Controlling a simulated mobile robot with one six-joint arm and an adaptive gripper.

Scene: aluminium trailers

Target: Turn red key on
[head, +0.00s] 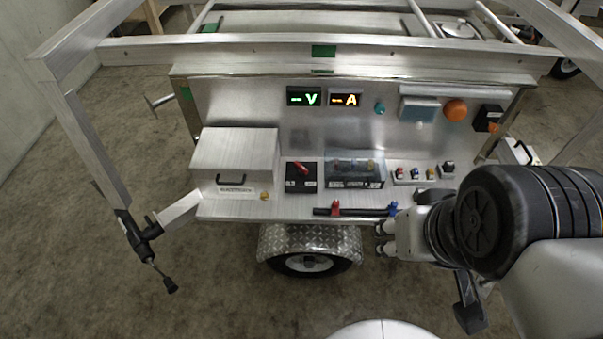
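A red key-like lever (302,168) sits tilted on a black switch plate (301,185) at the middle of the trailer's metal shelf. A red piece (335,208) and a blue piece (392,208) stand on a dark bar along the shelf's front edge. My gripper (380,238) is in front of the shelf, below the blue piece and to the right of and below the red lever. Its two fingertips point left with a gap between them, and nothing shows between them. The gripper touches neither the red lever nor the red piece.
A clear-covered block (354,174) stands right of the switch plate. Small coloured switches (415,174) are further right. A metal box (234,161) stands left. Above are a green V display (304,98), an orange A display (344,99) and an orange dome (455,110).

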